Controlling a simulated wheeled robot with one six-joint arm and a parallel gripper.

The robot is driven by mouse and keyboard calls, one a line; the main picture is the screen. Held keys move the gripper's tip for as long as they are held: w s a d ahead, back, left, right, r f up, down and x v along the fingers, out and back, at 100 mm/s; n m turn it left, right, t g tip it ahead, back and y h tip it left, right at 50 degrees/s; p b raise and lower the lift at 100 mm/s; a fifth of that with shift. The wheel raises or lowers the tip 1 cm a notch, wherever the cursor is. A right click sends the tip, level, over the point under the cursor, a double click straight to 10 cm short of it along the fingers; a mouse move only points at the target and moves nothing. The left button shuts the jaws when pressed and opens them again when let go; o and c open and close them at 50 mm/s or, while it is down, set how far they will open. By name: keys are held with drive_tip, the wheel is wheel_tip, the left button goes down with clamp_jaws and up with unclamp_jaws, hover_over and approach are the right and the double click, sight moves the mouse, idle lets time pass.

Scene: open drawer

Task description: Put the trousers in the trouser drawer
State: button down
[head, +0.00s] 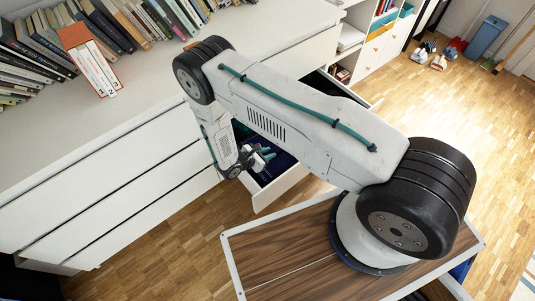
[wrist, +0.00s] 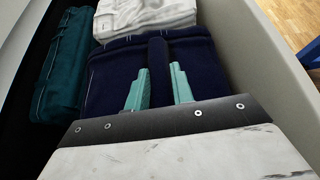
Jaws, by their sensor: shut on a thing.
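My gripper (wrist: 160,88) has teal fingers and is shut on a raised strip of dark navy folded cloth (wrist: 108,78), which looks like the trousers. The cloth lies flat below the fingers inside an open drawer, and its near part is hidden by my gripper. In the head view my gripper (head: 262,157) is low at the open drawer (head: 281,189), with dark blue cloth below it. My arm hides part of that drawer. I see no label that tells which drawer this is.
Beside the navy cloth lie a folded teal cloth (wrist: 62,65) and a folded white cloth (wrist: 145,17). The pale drawer wall (wrist: 245,65) runs close on the right.

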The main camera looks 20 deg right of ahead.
drive_tip(key=shift+f, duration=0.4)
drive_tip(key=c, duration=1.2)
unclamp_jaws()
drive_tip(key=v, duration=1.2)
